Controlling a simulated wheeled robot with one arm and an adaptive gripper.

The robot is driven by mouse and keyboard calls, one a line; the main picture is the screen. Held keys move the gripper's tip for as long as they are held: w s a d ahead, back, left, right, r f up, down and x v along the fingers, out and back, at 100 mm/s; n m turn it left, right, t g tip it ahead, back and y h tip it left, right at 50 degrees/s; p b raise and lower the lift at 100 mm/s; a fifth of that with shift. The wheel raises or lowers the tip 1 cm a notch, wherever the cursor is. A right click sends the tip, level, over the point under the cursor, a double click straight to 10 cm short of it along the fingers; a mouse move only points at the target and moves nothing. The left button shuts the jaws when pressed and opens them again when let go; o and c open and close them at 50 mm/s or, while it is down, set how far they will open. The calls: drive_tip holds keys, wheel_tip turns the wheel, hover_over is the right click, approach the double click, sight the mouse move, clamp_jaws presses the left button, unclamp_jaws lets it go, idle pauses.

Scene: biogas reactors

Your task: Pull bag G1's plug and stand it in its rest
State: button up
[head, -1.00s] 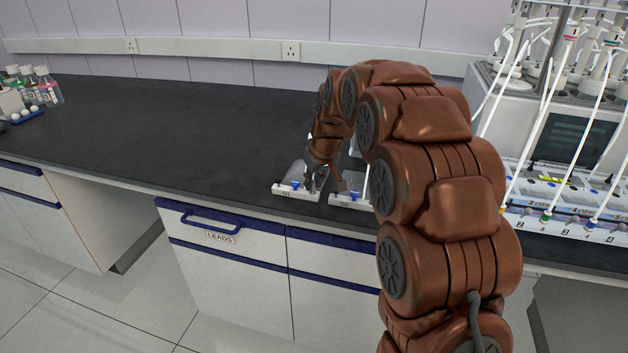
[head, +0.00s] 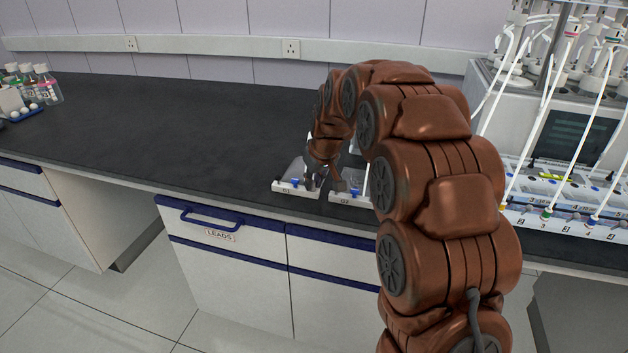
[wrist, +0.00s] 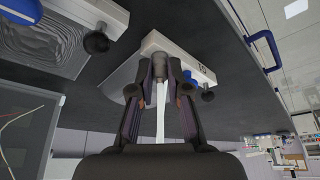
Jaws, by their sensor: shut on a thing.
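Bag G1 sits on a pale tray marked G1 (head: 290,188) near the bench's front edge in the head view. A blue part shows on it. In the wrist view the tray (wrist: 152,42) is just beyond my fingertips, with a blue piece and a dark round knob (wrist: 208,96) at its sides. My gripper (wrist: 160,72) is shut on a grey cylindrical plug (wrist: 159,60), with a white tube or strip running from it between the fingers. The plug is close to the tray; I cannot tell whether it is seated. In the head view my gripper (head: 324,180) is over the tray's right side.
A second tray, marked G2 (head: 345,199), stands close to the right, partly behind my arm. A reactor unit (head: 575,140) with white tubes is at the right. Bottles (head: 45,85) stand at the far left. The bench between is clear. A drawer marked LEADS (head: 220,235) is below.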

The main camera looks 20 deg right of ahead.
idle(0.3)
drive_tip(key=o, duration=0.8)
drive_tip(key=shift+o, duration=0.2)
drive_tip(key=v, duration=1.2)
